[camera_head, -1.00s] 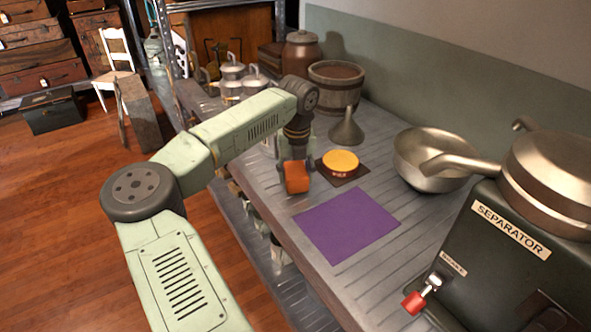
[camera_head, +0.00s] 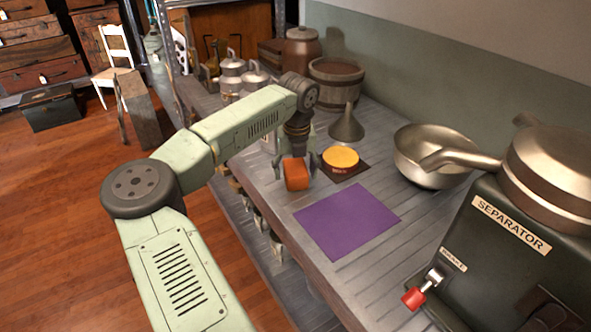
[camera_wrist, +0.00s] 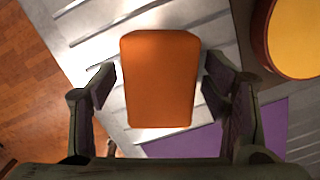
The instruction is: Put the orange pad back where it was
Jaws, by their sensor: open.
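The orange pad (camera_head: 296,174) is a small rounded block at the near edge of the ribbed metal bench top. In the wrist view the orange pad (camera_wrist: 160,80) lies between the two fingers, with a gap on each side. My gripper (camera_wrist: 160,95) is open around it and does not visibly touch it. In the head view my gripper (camera_head: 298,160) points down over the bench. A purple mat (camera_head: 346,222) lies flat in front of the pad, bare. A dark square mat (camera_head: 356,174) lies to the right, bearing a round yellow-topped tin (camera_head: 341,159).
A metal funnel (camera_head: 347,128), a wooden bucket (camera_head: 336,88) and a steel bowl (camera_head: 425,160) stand behind and right. The separator machine (camera_head: 510,240) fills the right side. The bench's left edge (camera_head: 285,235) drops to the floor. Metal cans (camera_head: 243,78) stand beyond my arm.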

